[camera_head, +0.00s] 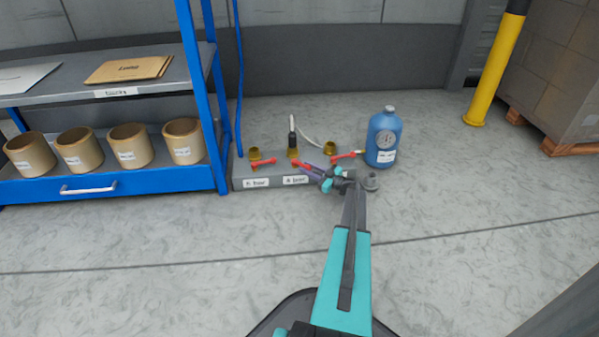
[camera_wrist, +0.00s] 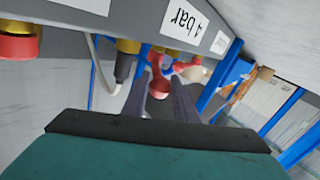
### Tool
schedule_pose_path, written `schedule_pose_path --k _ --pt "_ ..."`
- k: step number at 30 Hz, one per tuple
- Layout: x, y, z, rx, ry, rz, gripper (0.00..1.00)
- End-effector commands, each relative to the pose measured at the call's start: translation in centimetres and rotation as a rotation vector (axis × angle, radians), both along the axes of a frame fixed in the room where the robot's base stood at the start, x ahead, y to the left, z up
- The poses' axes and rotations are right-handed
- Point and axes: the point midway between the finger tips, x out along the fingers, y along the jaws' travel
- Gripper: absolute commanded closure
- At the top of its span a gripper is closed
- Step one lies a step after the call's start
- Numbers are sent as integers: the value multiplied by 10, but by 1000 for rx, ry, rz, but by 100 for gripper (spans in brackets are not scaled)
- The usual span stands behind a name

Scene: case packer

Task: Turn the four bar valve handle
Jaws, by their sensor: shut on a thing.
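The four bar valve handle (camera_head: 300,165) is red and sits above the "4 bar" label (camera_head: 296,180) on a low grey manifold block. My gripper (camera_head: 311,172) reaches it from the right, low over the block's front edge. In the wrist view the handle's rounded red end (camera_wrist: 160,82) lies between the two fingers of my gripper (camera_wrist: 160,90), which are shut on it. The fingers and jaws hide part of the handle. The "4 bar" label also shows in the wrist view (camera_wrist: 185,22).
Another red handle (camera_head: 263,162) is above the "6 bar" label (camera_head: 256,183), and a third (camera_head: 346,155) is to the right. A dark hose fitting (camera_head: 292,137) stands behind. A blue bottle (camera_head: 383,140) stands right of the block, a blue rack (camera_head: 110,185) left. Floor in front is clear.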

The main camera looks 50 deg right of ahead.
Motion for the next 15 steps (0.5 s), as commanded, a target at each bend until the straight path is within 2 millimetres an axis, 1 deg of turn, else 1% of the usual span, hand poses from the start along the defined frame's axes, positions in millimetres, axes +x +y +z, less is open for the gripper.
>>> schedule_pose_path --k 1,4,9,15 --pt "-9 -6 -2 -1 -1 0 100" --pt "-14 -8 -1 0 -1 14 100" --pt "-19 -7 0 1 -1 31 100" --pt "-19 -5 1 2 -1 38 100"
